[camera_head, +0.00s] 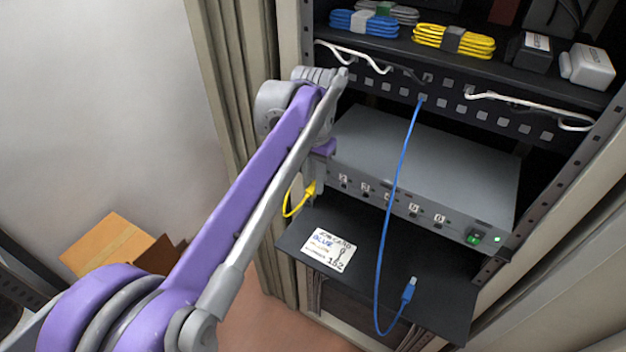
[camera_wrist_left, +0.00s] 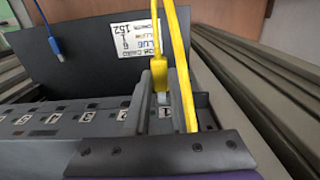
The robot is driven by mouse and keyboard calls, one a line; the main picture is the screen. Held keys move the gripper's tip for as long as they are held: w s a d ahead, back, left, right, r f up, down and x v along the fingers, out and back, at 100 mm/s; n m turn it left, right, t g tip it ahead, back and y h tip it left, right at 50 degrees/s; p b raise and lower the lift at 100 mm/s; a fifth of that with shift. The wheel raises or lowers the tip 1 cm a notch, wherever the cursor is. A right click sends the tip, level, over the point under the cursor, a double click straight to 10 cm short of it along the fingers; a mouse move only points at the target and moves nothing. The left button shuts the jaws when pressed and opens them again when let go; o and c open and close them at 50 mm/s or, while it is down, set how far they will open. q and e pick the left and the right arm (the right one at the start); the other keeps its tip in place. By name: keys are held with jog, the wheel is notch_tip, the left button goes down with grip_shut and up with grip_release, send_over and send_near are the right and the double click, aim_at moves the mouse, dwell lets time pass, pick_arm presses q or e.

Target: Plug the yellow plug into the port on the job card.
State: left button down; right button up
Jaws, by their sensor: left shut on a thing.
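My left gripper (camera_head: 314,184) is at the left end of the grey device's front. In the left wrist view its fingers (camera_wrist_left: 160,98) are shut on the yellow plug (camera_wrist_left: 160,80), whose pale tip points toward the port row near a label that looks like 1. In the head view the yellow plug (camera_head: 310,188) is partly hidden, with its cable looping below. Whether the tip is in a port, I cannot tell. The job card (camera_head: 330,249) lies on the black shelf; it reads BLUE and 152, with smaller lines unclear. It also shows upside down in the left wrist view (camera_wrist_left: 136,38).
The grey device (camera_head: 430,155) has several numbered ports and a green switch (camera_head: 474,238). A blue cable hangs in front of it, its loose plug (camera_head: 409,290) over the black shelf (camera_head: 440,295). Bundled cables and boxes fill the upper shelf. A cardboard box (camera_head: 108,243) stands left.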

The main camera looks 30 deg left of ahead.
pick_arm(q)
jog(key=shift+w+d, duration=0.1)
jog(key=shift+w, duration=0.85)
pick_arm(e)
jog(key=shift+w+r, duration=0.1)
jog(key=shift+r, duration=0.2)
dwell(0.4)
pick_arm(q)
jog(key=c, duration=0.7)
grip_release()
notch_tip(320, 180, up, 11)
jog(key=p, duration=0.1)
jog(key=s+d+f+t, duration=0.2)
jog(key=s+f, duration=0.4)
jog(key=f, duration=0.2)
jog(key=s+d+f+t, duration=0.2)
jog(key=s+f, duration=0.4)
jog(key=f, duration=0.2)
jog(key=s+d+f+n+t, duration=0.1)
jog(key=s+d+f+t, duration=0.1)
jog(key=s+f, duration=0.4)
jog(key=shift+s+d+f, duration=0.1)
jog(key=shift+s+f, duration=0.05)
jog(key=shift+f, duration=0.35)
jog(key=shift+s+d+f, duration=0.1)
jog(key=shift+s+f, duration=0.05)
jog(key=shift+f, duration=0.3)
pick_arm(e)
jog(key=shift+w+r, duration=0.4)
jog(key=shift+r, duration=0.4)
